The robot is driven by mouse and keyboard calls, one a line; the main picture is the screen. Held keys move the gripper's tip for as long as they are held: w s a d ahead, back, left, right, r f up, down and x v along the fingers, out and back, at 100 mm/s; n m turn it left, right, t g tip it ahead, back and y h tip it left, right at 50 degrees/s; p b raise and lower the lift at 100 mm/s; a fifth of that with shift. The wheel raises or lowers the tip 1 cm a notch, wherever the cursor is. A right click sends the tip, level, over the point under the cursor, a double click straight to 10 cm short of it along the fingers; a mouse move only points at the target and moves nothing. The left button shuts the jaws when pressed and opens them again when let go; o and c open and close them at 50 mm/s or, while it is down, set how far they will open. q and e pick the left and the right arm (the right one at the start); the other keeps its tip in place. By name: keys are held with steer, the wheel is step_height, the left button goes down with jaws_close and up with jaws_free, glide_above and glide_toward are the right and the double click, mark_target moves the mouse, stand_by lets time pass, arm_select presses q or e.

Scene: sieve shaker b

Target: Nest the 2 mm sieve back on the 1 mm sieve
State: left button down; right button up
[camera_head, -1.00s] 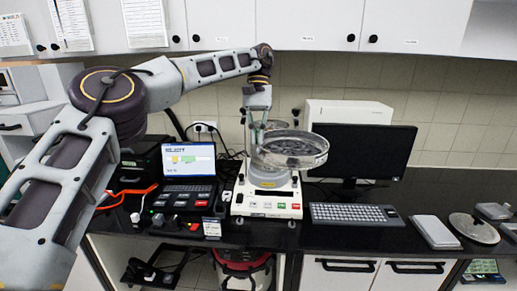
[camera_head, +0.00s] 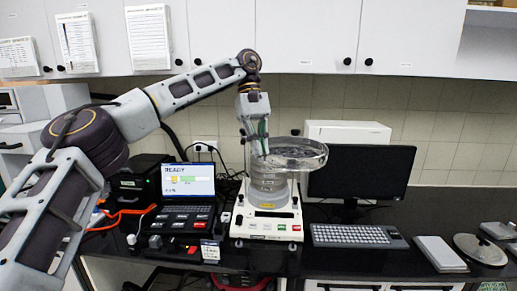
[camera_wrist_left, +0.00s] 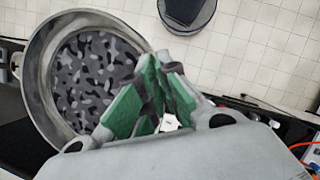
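The 2 mm sieve (camera_head: 292,153) is a wide, shallow, clear-walled ring in the head view, with dark grey pieces on its mesh. It is above the sieve stack (camera_head: 268,190) on the shaker (camera_head: 266,223) and offset to the right of it. The 1 mm sieve cannot be told apart within the stack. My left gripper (camera_head: 260,146) is at the sieve's left rim. In the left wrist view its green pads (camera_wrist_left: 155,85) close together at the rim of the sieve (camera_wrist_left: 38,75), shut on it. My right gripper is out of view.
A laptop (camera_head: 187,190) and a control box stand left of the shaker. A monitor (camera_head: 360,172) and keyboard (camera_head: 352,235) stand to the right. A round lid (camera_head: 480,249) and a flat grey slab (camera_head: 441,253) lie at the far right. Wall cupboards hang above.

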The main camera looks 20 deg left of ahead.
arm_select(q)
steer(key=shift+s+a+r+n+t+h, duration=0.1)
steer(key=shift+s+r+n+t+h, duration=0.2)
steer(key=shift+n, duration=0.8)
steer(key=shift+s+r+n+t+h, duration=0.1)
steer(key=shift+s+r+n+t, duration=0.25)
steer(key=shift+n, duration=0.75)
steer(key=n+t, duration=0.1)
steer(key=n, duration=0.4)
steer(key=a+r+n+t+y, duration=0.1)
steer(key=n+t, duration=0.1)
steer(key=n, duration=0.3)
steer(key=s+a+n+t, duration=0.1)
steer(key=n+t, duration=0.1)
steer(key=n, duration=0.2)
steer(key=shift+s+a+r+n+t, duration=0.1)
steer(key=shift+a+r+n+t, duration=0.15)
steer(key=shift+r+n, duration=0.15)
steer(key=shift+w+n+y, duration=0.2)
steer(key=shift+n+y, duration=0.2)
steer(key=shift+n, duration=0.1)
